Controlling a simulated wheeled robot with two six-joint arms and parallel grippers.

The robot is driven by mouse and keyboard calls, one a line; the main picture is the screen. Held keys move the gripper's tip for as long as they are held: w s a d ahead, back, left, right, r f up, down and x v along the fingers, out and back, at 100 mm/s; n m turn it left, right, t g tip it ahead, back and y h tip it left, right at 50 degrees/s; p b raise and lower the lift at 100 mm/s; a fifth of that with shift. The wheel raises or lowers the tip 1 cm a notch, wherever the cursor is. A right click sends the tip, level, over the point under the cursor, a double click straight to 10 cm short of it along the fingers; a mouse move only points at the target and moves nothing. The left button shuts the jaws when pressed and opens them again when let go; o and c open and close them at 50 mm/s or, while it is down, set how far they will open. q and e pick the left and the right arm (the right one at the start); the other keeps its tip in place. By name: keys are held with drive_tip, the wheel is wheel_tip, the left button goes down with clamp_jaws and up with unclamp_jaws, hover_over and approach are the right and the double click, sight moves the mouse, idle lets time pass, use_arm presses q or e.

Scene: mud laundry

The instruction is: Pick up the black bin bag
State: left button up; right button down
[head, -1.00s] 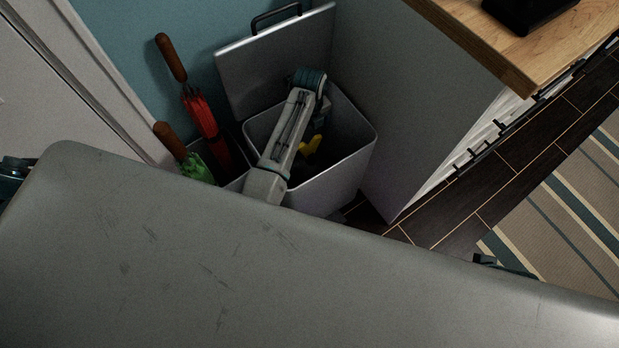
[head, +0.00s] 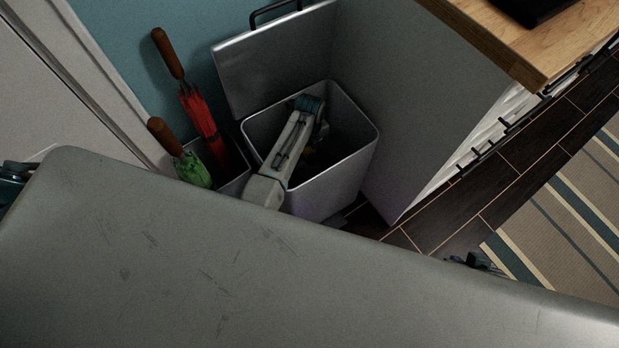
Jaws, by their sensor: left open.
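The grey metal bin (head: 335,178) stands open, with its lid tilted back against the wall. My left arm reaches down into it. My left gripper (head: 309,152) is inside the bin, low in the shadow below the rim, and is open.
A red umbrella (head: 201,117) and a green umbrella (head: 194,169) stand in a holder left of the bin. A grey cabinet side panel (head: 415,110) rises close on its right, under a wooden worktop (head: 500,45). A striped rug (head: 565,205) lies on the dark floor.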

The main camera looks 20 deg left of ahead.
use_arm(q)
drive_tip(key=shift+c, duration=0.4)
drive_tip(key=shift+w, duration=0.1)
clamp_jaws()
